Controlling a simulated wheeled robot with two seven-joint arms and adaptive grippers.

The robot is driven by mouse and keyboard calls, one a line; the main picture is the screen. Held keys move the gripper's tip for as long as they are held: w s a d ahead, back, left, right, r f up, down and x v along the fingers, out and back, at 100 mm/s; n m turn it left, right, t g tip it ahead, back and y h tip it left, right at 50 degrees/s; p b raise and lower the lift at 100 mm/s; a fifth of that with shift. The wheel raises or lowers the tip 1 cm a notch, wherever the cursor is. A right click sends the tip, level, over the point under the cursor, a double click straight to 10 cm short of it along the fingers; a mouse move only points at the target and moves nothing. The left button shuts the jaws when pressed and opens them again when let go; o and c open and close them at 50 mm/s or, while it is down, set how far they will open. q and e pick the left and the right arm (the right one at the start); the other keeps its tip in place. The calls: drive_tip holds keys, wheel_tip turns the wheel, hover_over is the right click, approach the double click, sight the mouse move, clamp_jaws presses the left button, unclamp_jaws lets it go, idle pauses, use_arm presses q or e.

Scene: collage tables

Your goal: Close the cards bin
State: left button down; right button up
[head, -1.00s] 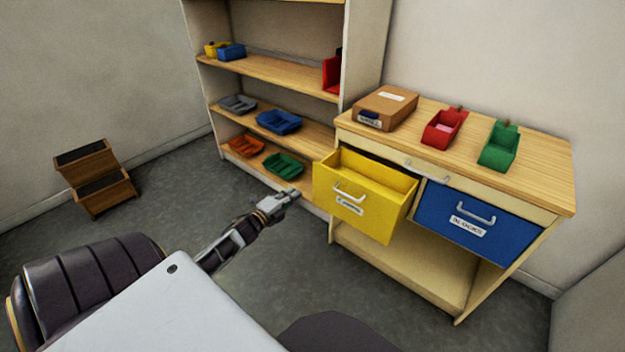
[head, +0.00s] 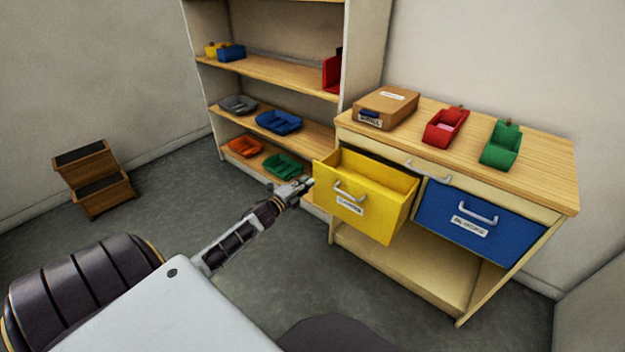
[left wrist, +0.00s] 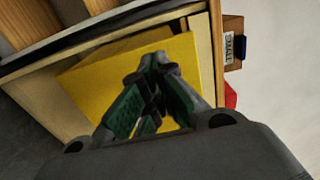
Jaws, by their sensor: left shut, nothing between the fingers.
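The yellow bin (head: 365,203) is pulled out like a drawer from the left half of the wooden table's front. It has a silver handle and a white label too blurred to read, so I cannot tell if it is the cards bin. My left gripper (head: 306,184) is shut and empty, just left of the yellow bin's front edge. In the left wrist view the shut fingers (left wrist: 153,62) show in front of the yellow bin (left wrist: 95,82). I cannot tell whether they touch it. My right gripper is not in view.
A blue bin (head: 475,222) sits pushed in at the right of the table (head: 545,185). A cardboard box (head: 385,108), a red bin (head: 446,126) and a green bin (head: 501,146) stand on top. A shelf unit (head: 270,75) stands behind left.

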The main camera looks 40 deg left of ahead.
sight(317, 174)
use_arm(q)
drive_tip(key=shift+w+b, duration=0.3)
drive_tip(key=shift+w, duration=1.65)
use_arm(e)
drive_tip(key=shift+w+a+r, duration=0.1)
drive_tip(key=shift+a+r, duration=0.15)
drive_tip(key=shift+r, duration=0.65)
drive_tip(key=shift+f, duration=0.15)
use_arm(q)
drive_tip(key=shift+w, duration=0.15)
